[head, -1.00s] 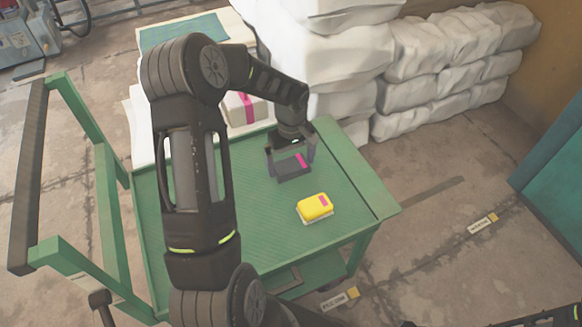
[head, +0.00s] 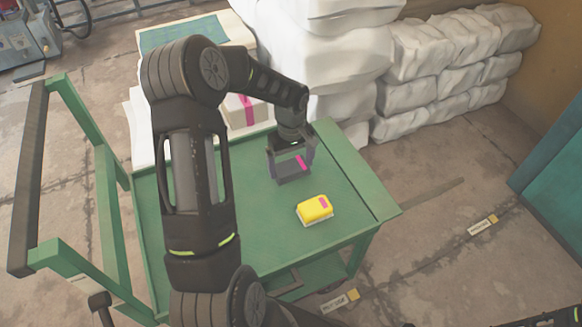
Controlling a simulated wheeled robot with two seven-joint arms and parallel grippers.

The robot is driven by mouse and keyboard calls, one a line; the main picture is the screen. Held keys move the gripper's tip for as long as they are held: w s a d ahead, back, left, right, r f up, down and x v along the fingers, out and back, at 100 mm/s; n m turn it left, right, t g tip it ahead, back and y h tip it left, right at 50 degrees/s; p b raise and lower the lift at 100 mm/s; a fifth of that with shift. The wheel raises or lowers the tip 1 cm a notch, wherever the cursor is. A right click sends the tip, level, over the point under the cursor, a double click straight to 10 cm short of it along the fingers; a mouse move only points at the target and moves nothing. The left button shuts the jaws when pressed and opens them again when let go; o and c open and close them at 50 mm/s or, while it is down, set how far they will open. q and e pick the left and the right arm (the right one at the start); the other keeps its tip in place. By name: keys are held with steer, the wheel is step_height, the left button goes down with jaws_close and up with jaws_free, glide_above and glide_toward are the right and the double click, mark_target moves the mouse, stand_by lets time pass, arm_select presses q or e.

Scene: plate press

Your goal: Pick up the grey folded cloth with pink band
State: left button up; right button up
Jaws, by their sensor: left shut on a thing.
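The grey folded cloth with a pink band (head: 291,174) is at the back of the green cart top, between the fingers of my left gripper (head: 291,169). The gripper points down and is shut on the cloth. I cannot tell whether the cloth touches the cart or is slightly above it. The pink band shows on its right part. My right gripper does not show; only a dark piece of arm is at the bottom right edge.
A yellow block with a pink patch and pale base (head: 315,209) sits on the green cart (head: 262,232), in front of the cloth. A white box with a pink band (head: 246,110) stands behind the cart. White sacks (head: 455,60) are stacked at the back. A teal cabinet (head: 555,170) is at right.

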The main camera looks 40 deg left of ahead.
mark_target(291, 166)
arm_select(q)
steer(key=shift+r, duration=0.1)
step_height(291, 166, up, 10)
steer(key=p, duration=0.1)
steer(key=shift+p, duration=0.35)
stand_by(0.3)
steer(key=o, duration=0.8)
steer(key=c, duration=0.6)
steer(key=w+d+r+m, duration=0.2)
steer(key=d+r+m, duration=0.2)
steer(key=d, duration=0.2)
steer(key=w+d+r+m, duration=0.3)
steer(key=d+r+m, duration=0.1)
steer(key=d, duration=0.3)
steer(key=w+d+r+m, duration=0.2)
steer(key=d+r+m, duration=0.2)
steer(key=d+r, duration=0.1)
steer(key=shift+w+d+m, duration=0.15)
steer(key=shift+d+m, duration=0.15)
steer(key=shift+d, duration=0.6)
steer(key=shift+c, duration=0.2)
